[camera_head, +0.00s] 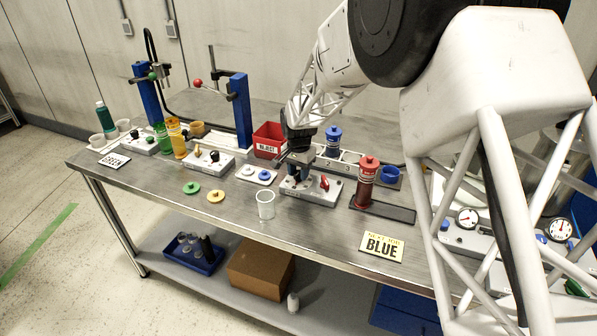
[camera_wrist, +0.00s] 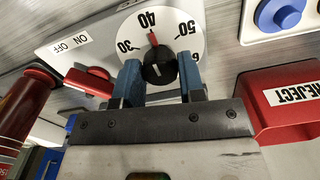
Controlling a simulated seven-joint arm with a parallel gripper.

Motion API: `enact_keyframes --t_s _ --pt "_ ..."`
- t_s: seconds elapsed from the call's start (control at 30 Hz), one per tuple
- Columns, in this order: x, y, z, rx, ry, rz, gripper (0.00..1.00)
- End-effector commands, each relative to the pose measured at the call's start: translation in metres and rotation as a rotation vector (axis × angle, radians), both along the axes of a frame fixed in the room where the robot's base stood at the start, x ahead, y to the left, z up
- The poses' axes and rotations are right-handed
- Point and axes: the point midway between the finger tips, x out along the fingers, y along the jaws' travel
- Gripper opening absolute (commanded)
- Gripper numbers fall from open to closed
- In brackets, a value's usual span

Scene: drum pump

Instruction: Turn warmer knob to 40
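The warmer knob (camera_wrist: 160,68) is black and sits on a white dial (camera_wrist: 182,32) marked 30, 40, 50 and a partly hidden 60. A red pointer line at the knob's upper edge points just about at the 40. My gripper (camera_wrist: 161,78) has its two blue fingers on either side of the knob, with no clear gap between them and it. In the head view my gripper (camera_head: 296,160) is down over the grey warmer box (camera_head: 322,193), hiding the dial there.
A red switch (camera_wrist: 92,82) by an ON/OFF label is left of the dial. A red REJECT bin (camera_wrist: 285,100) is to the right. A dark red bottle (camera_head: 365,182) and an empty glass (camera_head: 266,205) stand near the warmer.

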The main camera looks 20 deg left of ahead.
Motion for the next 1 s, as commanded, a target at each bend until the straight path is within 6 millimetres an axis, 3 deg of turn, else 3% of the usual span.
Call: enact_keyframes --t_s 0.03,0.17,0.57,1.0 --pt "0.000 0.000 0.000 0.000 0.000 0.000 0.45" --pt "0.000 0.000 0.000 0.000 0.000 0.000 0.61" --pt "0.000 0.000 0.004 0.001 -0.001 0.001 0.61" --pt "0.000 0.000 0.053 0.002 -0.002 0.001 0.61"
